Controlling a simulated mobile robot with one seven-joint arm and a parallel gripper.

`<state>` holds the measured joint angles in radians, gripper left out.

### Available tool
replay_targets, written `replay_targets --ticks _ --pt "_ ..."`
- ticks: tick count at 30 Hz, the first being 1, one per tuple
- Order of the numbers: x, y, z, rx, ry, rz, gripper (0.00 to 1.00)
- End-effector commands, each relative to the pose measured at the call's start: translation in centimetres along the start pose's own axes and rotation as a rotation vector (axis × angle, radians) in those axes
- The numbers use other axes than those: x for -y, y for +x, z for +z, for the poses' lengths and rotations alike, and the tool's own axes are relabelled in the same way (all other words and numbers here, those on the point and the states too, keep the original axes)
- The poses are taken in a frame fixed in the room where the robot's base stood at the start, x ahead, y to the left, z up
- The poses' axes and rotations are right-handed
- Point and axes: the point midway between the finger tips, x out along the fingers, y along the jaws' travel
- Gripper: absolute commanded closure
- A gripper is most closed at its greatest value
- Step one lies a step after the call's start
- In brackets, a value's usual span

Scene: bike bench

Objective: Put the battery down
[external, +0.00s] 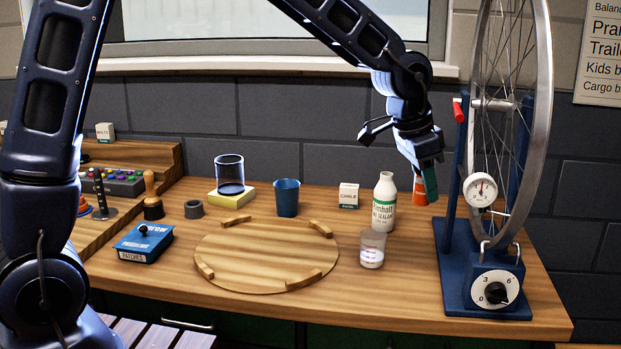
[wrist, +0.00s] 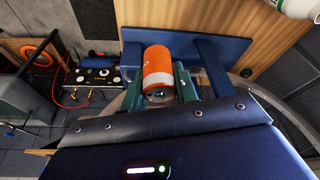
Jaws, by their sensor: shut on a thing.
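The battery is an orange cylinder with a pale band (wrist: 158,72), held between the green fingers of my gripper (wrist: 158,92) in the wrist view. In the external view its orange lower part (external: 419,194) shows beside the green finger of my gripper (external: 426,182); the rest is hidden by the finger. My gripper points down, between the white sealant bottle (external: 384,202) and the blue wheel stand (external: 452,215). I cannot tell whether the battery touches the wooden bench (external: 410,270) or hangs just above it.
The spoked wheel (external: 535,130) and its dial gauge (external: 480,190) stand close on the right.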

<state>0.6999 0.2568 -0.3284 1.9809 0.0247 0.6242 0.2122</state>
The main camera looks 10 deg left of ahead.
Motion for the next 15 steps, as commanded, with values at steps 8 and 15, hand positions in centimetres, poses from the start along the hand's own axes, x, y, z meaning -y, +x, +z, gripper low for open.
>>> replay_targets --ticks 8,15 --pt "5.4 -0.8 4.4 -0.001 -0.369 -0.117 0.96" --pt "9.7 -1.9 8.5 -0.001 -0.701 -0.219 0.96"
